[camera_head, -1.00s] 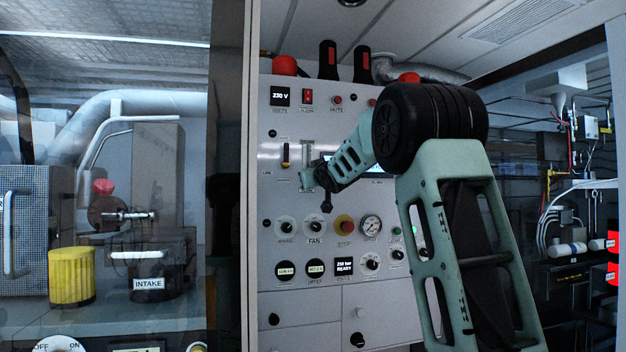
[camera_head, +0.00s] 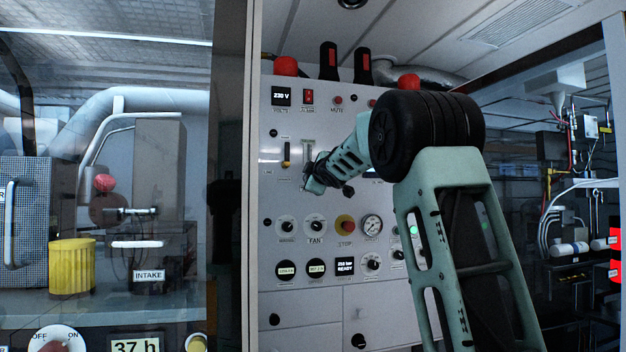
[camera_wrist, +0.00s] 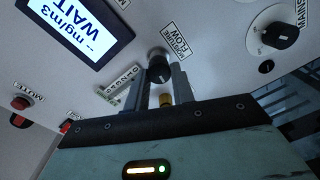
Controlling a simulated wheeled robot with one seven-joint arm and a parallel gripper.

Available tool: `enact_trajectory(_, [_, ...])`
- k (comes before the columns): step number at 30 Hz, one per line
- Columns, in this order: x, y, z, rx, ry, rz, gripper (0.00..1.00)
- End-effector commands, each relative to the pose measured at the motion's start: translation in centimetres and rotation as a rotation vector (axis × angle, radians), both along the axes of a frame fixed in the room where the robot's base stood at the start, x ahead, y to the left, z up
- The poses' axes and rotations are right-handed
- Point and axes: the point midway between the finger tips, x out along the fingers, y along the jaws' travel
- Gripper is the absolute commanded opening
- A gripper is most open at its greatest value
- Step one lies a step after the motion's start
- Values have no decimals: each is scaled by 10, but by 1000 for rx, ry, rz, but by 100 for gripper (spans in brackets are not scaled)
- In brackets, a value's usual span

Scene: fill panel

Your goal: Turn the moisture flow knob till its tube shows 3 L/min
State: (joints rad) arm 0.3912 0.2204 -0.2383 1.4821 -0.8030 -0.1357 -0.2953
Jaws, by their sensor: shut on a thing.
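The moisture flow knob (camera_wrist: 158,70) is black and sits beside its MOISTURE FLOW label (camera_wrist: 180,38) in the wrist view. My gripper (camera_wrist: 160,78) is shut on this knob, with one grey finger on either side of it. In the head view my gripper (camera_head: 309,185) is at the panel, just below a clear upright tube (camera_head: 308,151), and it hides the knob. The tube's lower end is partly covered by my gripper, and its reading is too small to make out.
The grey panel (camera_head: 290,205) carries a fan knob (camera_head: 316,226), a red stop button (camera_head: 345,224) and a round gauge (camera_head: 372,225) below my gripper. A display reading WAIT (camera_wrist: 80,25) and another black knob (camera_wrist: 280,36) flank the held knob.

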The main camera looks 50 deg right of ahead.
Motion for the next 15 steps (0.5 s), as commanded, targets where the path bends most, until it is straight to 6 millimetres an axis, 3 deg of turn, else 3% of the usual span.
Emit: enact_trajectory(15, [0, 0, -1, -159, 98, -1, 2])
